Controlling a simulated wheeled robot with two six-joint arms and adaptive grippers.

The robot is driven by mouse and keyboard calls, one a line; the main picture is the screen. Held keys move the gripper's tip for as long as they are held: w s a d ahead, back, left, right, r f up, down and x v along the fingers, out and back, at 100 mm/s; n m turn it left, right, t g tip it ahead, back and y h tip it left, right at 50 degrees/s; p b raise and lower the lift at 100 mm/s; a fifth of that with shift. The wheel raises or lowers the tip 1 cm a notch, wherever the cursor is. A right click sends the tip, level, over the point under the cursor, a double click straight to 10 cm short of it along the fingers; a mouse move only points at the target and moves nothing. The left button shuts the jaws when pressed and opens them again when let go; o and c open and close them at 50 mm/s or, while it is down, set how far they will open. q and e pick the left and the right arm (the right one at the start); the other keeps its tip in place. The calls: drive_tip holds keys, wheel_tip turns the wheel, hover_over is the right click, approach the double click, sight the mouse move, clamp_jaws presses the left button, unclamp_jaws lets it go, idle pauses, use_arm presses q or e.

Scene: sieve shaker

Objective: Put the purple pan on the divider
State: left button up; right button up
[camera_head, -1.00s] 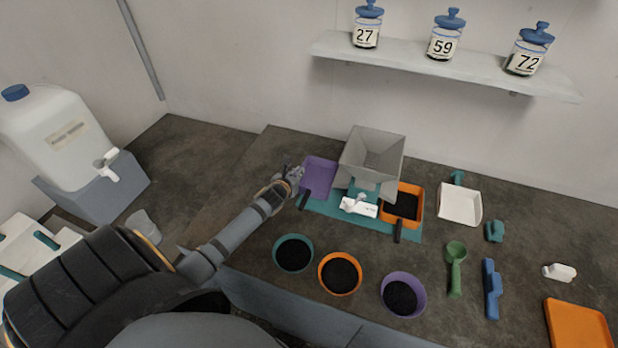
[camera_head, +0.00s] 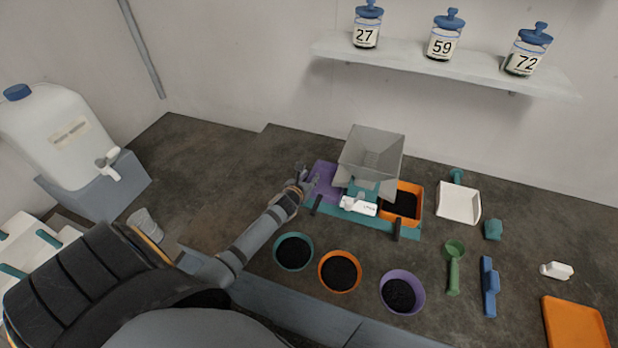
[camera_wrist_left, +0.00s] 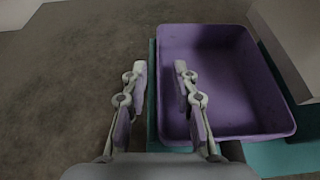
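The purple pan (camera_head: 326,180) is empty and sits at the left end of the divider's teal base (camera_head: 376,219), beside the grey hopper (camera_head: 372,155). Its dark handle (camera_head: 316,205) points to the front. In the left wrist view the pan (camera_wrist_left: 215,75) lies flat over the teal base (camera_wrist_left: 153,100). My left gripper (camera_head: 307,181) is at the pan's left side. In the wrist view its fingers (camera_wrist_left: 160,72) stand apart, with the pan's left wall between them and a gap showing, so it is open. My right gripper is not in view.
An orange pan (camera_head: 402,203) with dark grains sits right of the hopper. Teal (camera_head: 293,252), orange (camera_head: 340,272) and purple (camera_head: 403,293) bowls stand in front. A small white item (camera_head: 358,206) lies before the hopper. The counter left of the pan is clear.

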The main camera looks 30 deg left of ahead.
use_arm(q)
drive_tip(key=v, duration=1.2)
drive_tip(key=shift+s+b, duration=0.1)
drive_tip(key=shift+b, duration=0.25)
drive_tip(key=shift+f, duration=0.1)
